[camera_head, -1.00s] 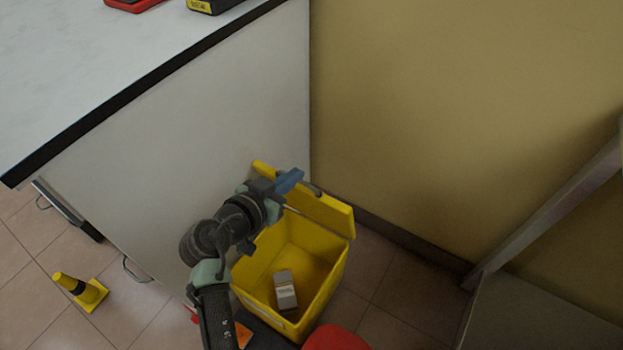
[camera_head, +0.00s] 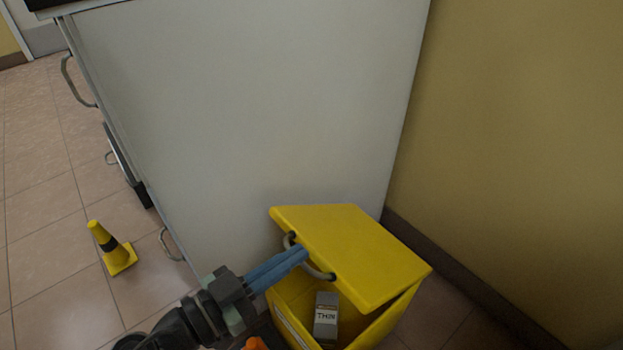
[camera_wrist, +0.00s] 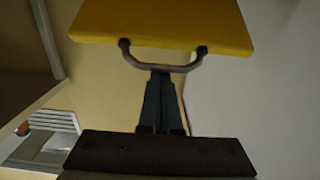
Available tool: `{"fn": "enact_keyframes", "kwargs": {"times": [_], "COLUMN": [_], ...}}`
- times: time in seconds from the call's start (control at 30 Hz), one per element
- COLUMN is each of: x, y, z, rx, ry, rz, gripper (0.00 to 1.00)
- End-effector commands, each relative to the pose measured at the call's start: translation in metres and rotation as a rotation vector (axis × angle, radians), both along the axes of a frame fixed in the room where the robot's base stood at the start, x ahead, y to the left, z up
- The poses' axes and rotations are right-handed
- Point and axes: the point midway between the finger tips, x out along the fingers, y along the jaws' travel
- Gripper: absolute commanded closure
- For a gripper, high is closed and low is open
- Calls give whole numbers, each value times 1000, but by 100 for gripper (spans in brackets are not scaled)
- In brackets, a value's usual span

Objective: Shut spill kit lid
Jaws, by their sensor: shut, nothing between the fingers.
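The yellow spill kit box (camera_head: 372,335) stands on the floor by the cabinet and the wall. Its yellow lid (camera_head: 352,250) is partly open, tilted over the box with its front edge raised. A grey handle (camera_head: 309,259) is on the lid's front edge; the handle also shows in the wrist view (camera_wrist: 160,66). My gripper (camera_head: 303,252) has its blue fingers together at the handle, with nothing held between them. In the wrist view the fingertips (camera_wrist: 160,76) meet the handle's middle; I cannot tell whether they touch. A grey labelled container (camera_head: 326,318) is inside the box.
A white cabinet (camera_head: 240,110) stands behind the box, and a tan wall (camera_head: 510,130) is close on the right. A yellow and black cone (camera_head: 112,249) stands on the tiled floor at left, where there is free room.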

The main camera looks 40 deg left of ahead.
Motion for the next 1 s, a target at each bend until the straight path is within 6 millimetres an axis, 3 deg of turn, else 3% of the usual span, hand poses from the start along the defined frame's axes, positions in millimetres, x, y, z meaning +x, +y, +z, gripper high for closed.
{"fn": "enact_keyframes", "kwargs": {"times": [0.03,0.1,0.4,0.6,1.0], "x": [-7,-15,-37,-42,-43], "y": [2,3,8,8,9], "z": [-17,-29,-66,-76,-77], "rx": [0,0,0,-1,0], "ry": [0,0,0,0,0], "rz": [2,2,1,0,0], "gripper": [100,100,100,100,100]}}
